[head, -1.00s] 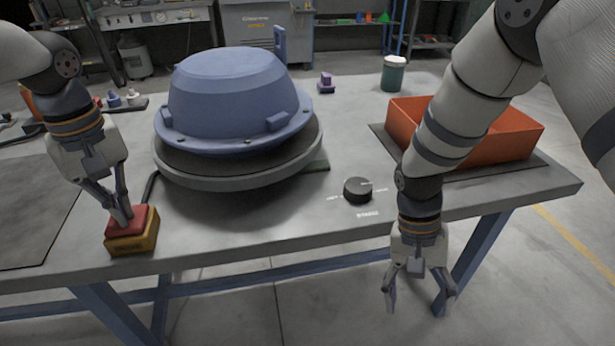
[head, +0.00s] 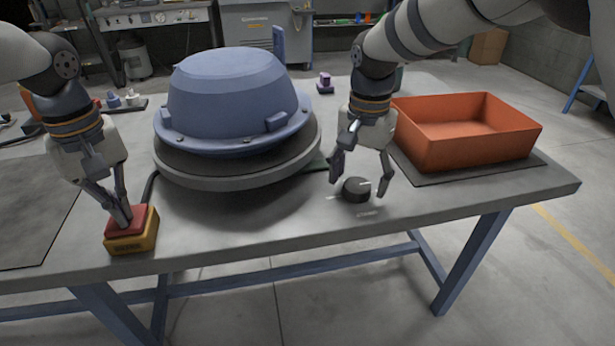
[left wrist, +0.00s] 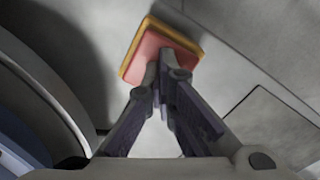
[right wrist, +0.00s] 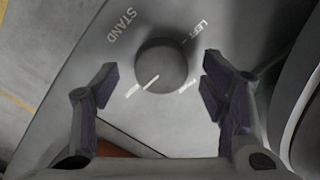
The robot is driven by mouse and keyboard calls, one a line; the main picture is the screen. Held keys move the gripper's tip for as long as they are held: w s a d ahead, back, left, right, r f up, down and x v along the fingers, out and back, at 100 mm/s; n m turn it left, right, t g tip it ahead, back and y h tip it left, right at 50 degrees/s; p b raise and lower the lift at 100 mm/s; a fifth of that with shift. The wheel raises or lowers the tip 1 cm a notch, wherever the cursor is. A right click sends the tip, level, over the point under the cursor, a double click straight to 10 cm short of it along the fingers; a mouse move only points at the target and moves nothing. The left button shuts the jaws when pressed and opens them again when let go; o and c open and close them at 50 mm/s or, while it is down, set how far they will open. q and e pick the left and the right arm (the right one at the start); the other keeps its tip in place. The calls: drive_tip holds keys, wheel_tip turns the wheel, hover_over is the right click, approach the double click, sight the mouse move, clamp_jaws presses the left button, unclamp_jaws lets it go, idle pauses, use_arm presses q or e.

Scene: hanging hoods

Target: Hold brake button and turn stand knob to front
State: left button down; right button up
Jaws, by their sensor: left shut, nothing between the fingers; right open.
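The brake button is a red cap (head: 138,217) on a yellow base (head: 131,243) at the table's front left. My left gripper (head: 127,222) is shut and empty, its fingertips pointing down onto the red cap; the left wrist view (left wrist: 160,75) shows them against it. The stand knob (head: 356,190) is black and round, near the table's front edge. It also shows in the right wrist view (right wrist: 162,65), with a white line toward the lower-left label, too blurred to read. My right gripper (head: 358,186) is open, with one finger on each side of the knob, not visibly gripping it.
A blue hood (head: 238,100) sits on a round grey stand (head: 240,172) between my arms. An orange bin (head: 465,150) stands right of the knob on a dark mat. Table space in front of the stand is clear.

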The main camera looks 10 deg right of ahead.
use_arm(q)
drive_tip(key=shift+f, duration=0.15)
use_arm(e)
drive_tip(key=shift+f, duration=0.7)
use_arm(q)
drive_tip(key=shift+a, duration=0.1)
use_arm(e)
drive_tip(key=c, duration=1.2)
drive_tip(key=n, duration=0.4)
drive_tip(key=shift+n, duration=0.4)
drive_tip(key=n, duration=0.4)
drive_tip(key=shift+n, duration=0.3)
drive_tip(key=n, duration=0.4)
drive_tip(key=shift+s+f+n, duration=0.1)
drive_tip(key=shift+n, duration=2.2)
use_arm(q)
drive_tip(key=shift+f, duration=0.1)
